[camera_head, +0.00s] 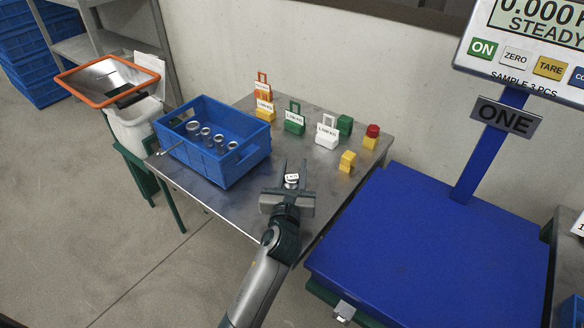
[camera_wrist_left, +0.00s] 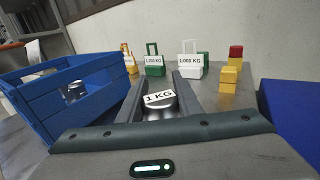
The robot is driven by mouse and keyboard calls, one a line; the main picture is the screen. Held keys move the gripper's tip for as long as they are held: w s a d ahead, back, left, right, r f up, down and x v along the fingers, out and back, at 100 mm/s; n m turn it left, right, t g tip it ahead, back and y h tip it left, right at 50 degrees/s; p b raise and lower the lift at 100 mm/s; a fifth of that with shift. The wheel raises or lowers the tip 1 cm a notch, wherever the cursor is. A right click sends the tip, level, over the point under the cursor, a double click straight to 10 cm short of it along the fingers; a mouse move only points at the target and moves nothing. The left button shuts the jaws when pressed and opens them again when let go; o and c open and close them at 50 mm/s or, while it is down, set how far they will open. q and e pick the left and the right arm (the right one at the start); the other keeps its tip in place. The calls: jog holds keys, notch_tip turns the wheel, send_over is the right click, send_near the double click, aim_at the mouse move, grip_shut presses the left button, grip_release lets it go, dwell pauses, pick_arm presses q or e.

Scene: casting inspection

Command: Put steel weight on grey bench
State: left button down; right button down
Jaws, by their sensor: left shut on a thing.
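The steel weight (camera_head: 291,178) is a small metal cylinder with a "1 KG" label. It also shows in the left wrist view (camera_wrist_left: 160,102), between the two fingers. My left gripper (camera_head: 290,174) is shut on it, over the front part of the grey bench (camera_head: 318,185). I cannot tell whether the weight touches the bench top. The bench also shows in the left wrist view (camera_wrist_left: 215,105). My right gripper is in neither view.
A blue crate (camera_head: 226,178) with several steel weights stands left on the bench. Orange, green and white labelled weights (camera_head: 327,137) and yellow and red blocks (camera_head: 347,161) stand behind. A blue scale platform (camera_head: 430,250) lies to the right.

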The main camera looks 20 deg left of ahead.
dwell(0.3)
pick_arm(q)
jog(key=c, duration=1.3)
grip_release()
jog(key=shift+f, duration=0.1)
jog(key=shift+r, duration=0.2)
jog(key=s, duration=0.4)
jog(key=s+d, duration=0.1)
jog(key=s, duration=0.3)
jog(key=s+d+p, duration=0.1)
jog(key=s, duration=0.3)
